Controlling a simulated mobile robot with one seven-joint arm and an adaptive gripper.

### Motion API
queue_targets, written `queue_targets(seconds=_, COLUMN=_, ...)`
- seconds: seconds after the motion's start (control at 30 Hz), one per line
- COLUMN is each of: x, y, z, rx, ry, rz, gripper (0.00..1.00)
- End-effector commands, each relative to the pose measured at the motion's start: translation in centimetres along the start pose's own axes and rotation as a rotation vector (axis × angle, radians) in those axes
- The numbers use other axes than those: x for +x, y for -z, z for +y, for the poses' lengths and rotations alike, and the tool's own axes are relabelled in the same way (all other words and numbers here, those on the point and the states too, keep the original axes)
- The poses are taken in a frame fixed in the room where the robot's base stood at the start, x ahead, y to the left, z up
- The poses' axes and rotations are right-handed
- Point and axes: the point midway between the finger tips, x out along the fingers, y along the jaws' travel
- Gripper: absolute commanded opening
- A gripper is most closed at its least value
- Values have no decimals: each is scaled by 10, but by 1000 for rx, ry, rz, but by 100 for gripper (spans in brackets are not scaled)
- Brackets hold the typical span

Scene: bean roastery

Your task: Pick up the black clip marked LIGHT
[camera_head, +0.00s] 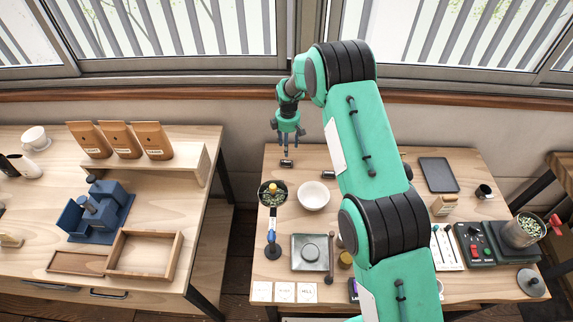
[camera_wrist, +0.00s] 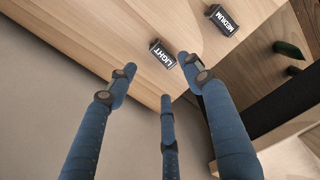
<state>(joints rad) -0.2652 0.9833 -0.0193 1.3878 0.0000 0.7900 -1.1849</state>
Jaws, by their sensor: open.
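The black clip marked LIGHT (camera_wrist: 162,54) lies on the wooden table near its edge in the wrist view, its white lettering facing up. It shows as a small dark block just below my gripper in the head view (camera_head: 287,163). My gripper (camera_head: 287,142) is open and empty. In the wrist view its blue fingers (camera_wrist: 157,72) spread on either side just short of the LIGHT clip, with a third finger below. I see no contact, and the remaining height is hard to tell.
A black clip marked MEDIUM (camera_wrist: 221,20) lies beside LIGHT. A pan of beans (camera_head: 268,199) and a white bowl (camera_head: 314,195) stand nearer on the table. A dark tablet (camera_head: 438,175) lies farther right.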

Motion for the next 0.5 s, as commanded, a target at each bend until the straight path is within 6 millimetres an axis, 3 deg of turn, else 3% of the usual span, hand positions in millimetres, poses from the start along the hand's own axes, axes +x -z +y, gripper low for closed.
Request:
queue_targets(seconds=0.23, x=37, y=0, z=0, rx=0, ry=1, rz=0, gripper=51)
queue_targets(seconds=0.5, x=48, y=0, z=0, rx=0, ry=-1, rz=0, gripper=51)
